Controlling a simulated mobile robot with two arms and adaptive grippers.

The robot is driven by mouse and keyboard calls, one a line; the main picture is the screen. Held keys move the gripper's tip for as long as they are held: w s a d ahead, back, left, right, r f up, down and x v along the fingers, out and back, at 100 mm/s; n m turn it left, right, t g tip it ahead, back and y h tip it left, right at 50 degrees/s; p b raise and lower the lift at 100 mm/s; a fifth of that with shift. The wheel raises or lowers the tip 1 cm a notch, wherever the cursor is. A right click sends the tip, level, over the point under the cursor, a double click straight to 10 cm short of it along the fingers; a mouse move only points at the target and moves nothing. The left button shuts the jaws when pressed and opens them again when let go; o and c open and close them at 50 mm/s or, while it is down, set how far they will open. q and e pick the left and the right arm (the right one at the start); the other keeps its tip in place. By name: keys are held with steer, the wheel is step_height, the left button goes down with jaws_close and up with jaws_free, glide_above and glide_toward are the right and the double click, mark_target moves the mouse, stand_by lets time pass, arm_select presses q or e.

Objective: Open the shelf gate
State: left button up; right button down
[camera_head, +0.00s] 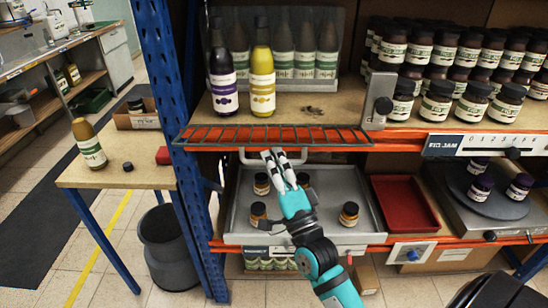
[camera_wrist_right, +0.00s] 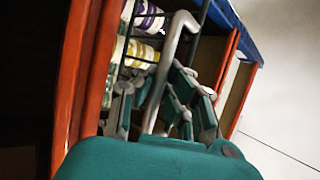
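The shelf gate (camera_head: 240,135) is a low dark wire grid along the front edge of the upper shelf. It looks tilted outward from the shelf, foreshortened in the head view. Its pale bar handle (camera_head: 246,158) shows just below the grid and as a grey tube (camera_wrist_right: 181,27) in the wrist view. My right gripper (camera_head: 272,154) is at the handle, which passes between its fingers in the wrist view (camera_wrist_right: 160,92). Whether the fingers press on it is unclear. My left gripper is out of view.
A purple bottle (camera_head: 222,80) and a yellow bottle (camera_head: 262,80) stand behind the gate. A grey tray (camera_head: 235,225) with several small jars lies below, beside a red tray (camera_head: 405,205). A blue post (camera_head: 163,60) bounds the left side. A grey block (camera_head: 380,100) stands by the gate's right end.

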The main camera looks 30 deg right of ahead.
steer(key=c, duration=1.5)
jaws_free()
steer(key=shift+s+a+r, duration=0.1)
steer(key=shift+s+r, duration=0.05)
steer(key=shift+s, duration=0.05)
steer(key=shift+o, duration=0.6)
steer(key=d+v, duration=0.1)
steer(key=v, duration=1.1)
steer(key=shift+a, duration=0.5)
